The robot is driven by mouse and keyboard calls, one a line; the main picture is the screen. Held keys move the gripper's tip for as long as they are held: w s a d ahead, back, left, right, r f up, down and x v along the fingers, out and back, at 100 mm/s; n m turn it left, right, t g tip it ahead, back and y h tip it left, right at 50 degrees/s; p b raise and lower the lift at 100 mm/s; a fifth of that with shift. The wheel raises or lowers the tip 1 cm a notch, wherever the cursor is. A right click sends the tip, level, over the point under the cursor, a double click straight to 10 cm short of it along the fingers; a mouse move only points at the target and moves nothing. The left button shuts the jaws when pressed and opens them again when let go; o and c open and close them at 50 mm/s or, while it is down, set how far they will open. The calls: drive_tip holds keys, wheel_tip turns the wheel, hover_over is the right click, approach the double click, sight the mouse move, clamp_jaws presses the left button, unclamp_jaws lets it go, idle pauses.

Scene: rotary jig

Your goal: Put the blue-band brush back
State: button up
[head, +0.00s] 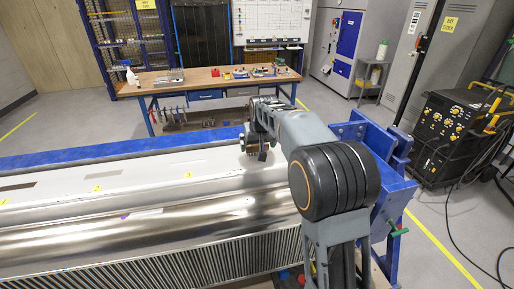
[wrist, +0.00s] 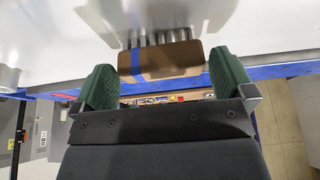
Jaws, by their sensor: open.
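The blue-band brush (wrist: 175,59) has a brown wooden block with a blue stripe near its left end in the wrist view. Its grey bristles point up in that picture, toward a pale shiny surface. My gripper (wrist: 160,66) is open, with one green finger pad on each side of the brush. Gaps show between the pads and the block ends. In the head view my gripper (head: 258,146) is low over the far side of the shiny metal cylinder (head: 150,222), near its right end. The brush is mostly hidden there by my arm.
A blue frame beam (head: 90,157) runs behind the cylinder, and a blue end stand (head: 385,160) is at the right. A workbench (head: 205,76) with several small items stands beyond. A black welding machine (head: 455,135) is at the far right. Grey floor lies between beam and bench.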

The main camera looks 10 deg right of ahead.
drive_tip(key=b+v, duration=0.1)
drive_tip(key=v, duration=0.9)
drive_tip(key=s+f, duration=0.4)
drive_tip(key=s, duration=0.5)
drive_tip(key=s+f, duration=0.4)
drive_tip(key=s, duration=0.4)
drive_tip(key=s+f, duration=0.4)
drive_tip(key=s, duration=0.5)
drive_tip(key=shift+s, duration=0.4)
